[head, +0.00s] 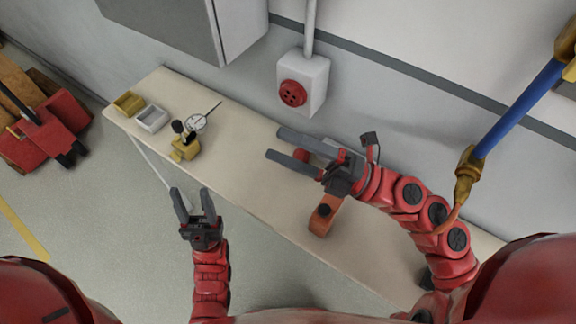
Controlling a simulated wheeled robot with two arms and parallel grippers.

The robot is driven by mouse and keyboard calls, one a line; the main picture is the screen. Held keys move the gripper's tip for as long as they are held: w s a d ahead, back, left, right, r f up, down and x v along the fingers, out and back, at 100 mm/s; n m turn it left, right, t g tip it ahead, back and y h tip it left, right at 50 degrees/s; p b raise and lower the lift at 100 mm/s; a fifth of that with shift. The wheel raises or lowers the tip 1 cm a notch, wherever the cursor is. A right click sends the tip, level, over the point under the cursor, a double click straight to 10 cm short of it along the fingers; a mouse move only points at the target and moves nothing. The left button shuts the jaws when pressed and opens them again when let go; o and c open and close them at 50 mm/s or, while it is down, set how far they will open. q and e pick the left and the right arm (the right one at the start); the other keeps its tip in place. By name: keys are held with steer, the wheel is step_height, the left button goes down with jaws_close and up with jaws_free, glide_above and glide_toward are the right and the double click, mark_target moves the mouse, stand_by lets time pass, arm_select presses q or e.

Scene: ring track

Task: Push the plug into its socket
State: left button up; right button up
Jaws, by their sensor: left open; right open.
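The socket (293,93) is a round red face with dark holes on a white box (315,82) fixed to the wall above the bench. A small red rounded piece (302,156), possibly the plug, shows between the fingers of my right gripper (276,144). The gripper hides part of it, and I cannot tell whether it is between the jaws or below them. My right gripper is open over the bench, its fingers pointing left, below and apart from the socket. My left gripper (190,194) is open and empty in front of the bench's front edge.
On the bench (250,180) are a yellow tray (128,103), a white tray (152,118), a dial gauge on a yellow base (186,149) and an orange piece with a dark knob (322,216). A blue pipe (520,108) runs at the right. The bench's middle is clear.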

steer(key=s+p, duration=0.1)
steer(key=s, duration=0.1)
steer(key=s+p, duration=0.2)
steer(key=shift+s+a+r, duration=0.1)
steer(key=shift+a+r, duration=0.05)
stand_by(0.6)
